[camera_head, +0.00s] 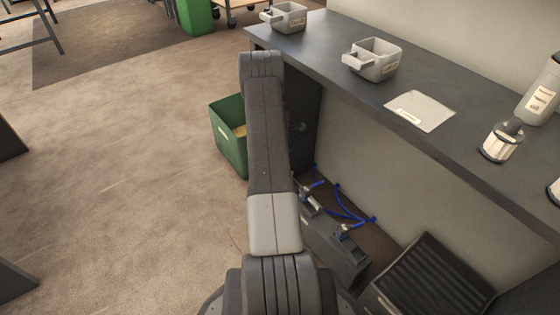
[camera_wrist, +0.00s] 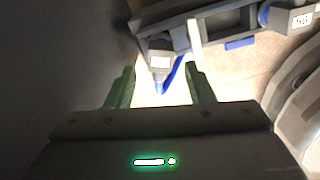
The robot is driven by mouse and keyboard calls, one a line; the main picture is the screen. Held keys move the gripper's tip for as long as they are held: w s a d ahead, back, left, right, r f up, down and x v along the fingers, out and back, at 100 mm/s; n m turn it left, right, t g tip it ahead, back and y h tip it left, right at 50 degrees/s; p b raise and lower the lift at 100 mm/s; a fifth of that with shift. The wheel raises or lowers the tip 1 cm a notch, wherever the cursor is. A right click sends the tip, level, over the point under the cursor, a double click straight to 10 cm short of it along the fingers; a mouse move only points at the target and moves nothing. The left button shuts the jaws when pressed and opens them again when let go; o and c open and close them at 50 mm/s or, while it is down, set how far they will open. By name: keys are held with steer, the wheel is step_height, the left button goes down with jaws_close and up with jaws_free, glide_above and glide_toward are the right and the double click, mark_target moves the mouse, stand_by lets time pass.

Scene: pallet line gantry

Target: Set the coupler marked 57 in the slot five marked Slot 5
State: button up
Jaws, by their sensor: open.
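My gripper (camera_wrist: 160,90) is open, with its two green fingers apart and nothing seen held between them. Ahead of the fingers in the wrist view is a grey block with a small pale label (camera_wrist: 160,62), with a blue strip (camera_wrist: 172,76) beside it. A second grey piece with a two-digit label (camera_wrist: 300,18) is at the upper right; its digits are not clear to me. In the head view, small grey fittings on blue cables (camera_head: 312,203) (camera_head: 348,231) are at a dark low box (camera_head: 333,248). I cannot read 57 or Slot 5.
A dark bench (camera_head: 455,130) runs along the wall with two grey bins (camera_head: 372,60) (camera_head: 285,17), a pale sheet (camera_head: 420,110) and a jar (camera_head: 502,141). A green crate (camera_head: 229,140) stands left of the bench. A ribbed black box (camera_head: 435,280) is lower right.

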step_height(320, 180, up, 6)
steer(key=shift+f+p, duration=0.25)
steer(key=shift+p, duration=0.35)
step_height(320, 180, down, 13)
steer(key=b, duration=0.4)
steer(key=shift+b, duration=0.35)
steer(key=shift+r+p, duration=0.95)
steer(key=shift+r, duration=1.25)
